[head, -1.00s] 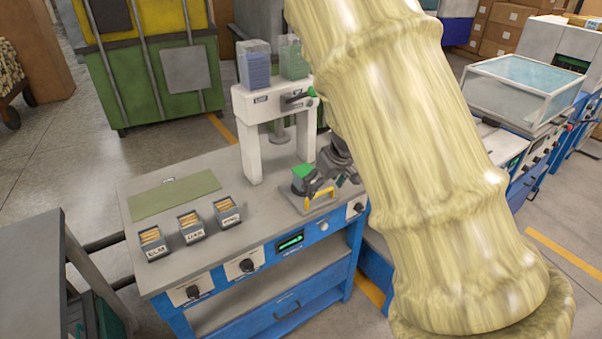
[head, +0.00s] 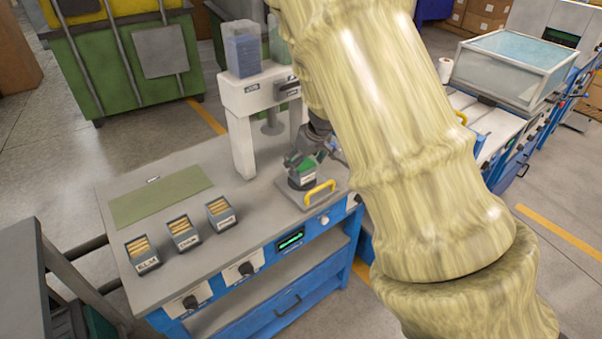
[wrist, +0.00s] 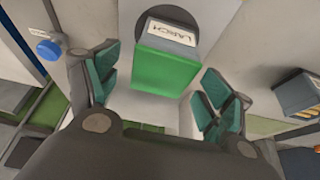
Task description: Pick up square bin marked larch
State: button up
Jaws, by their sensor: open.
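The square bin marked LARCH shows in the wrist view (wrist: 166,60) with a bright green face and a white label. In the head view the small dark bin with its green top (head: 308,172) sits on a dark round disc on a grey plate with a yellow handle. My gripper (wrist: 160,88) is open, with green-padded fingers to the left and right of the bin and visible gaps on both sides. In the head view my gripper (head: 308,157) is close at the bin's back and partly overlaps it. My arm hides the area to the right.
Three bins of wooden pieces stand at the bench's left: ELM (head: 142,255), a middle one (head: 184,235) and another (head: 221,214). A green mat (head: 160,195) lies behind them. A white press frame (head: 242,140) stands close behind the larch bin. The bench middle is clear.

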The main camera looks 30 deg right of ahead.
jog(key=shift+x, duration=2.95)
jog(key=shift+r, duration=0.1)
jog(key=c, duration=1.1)
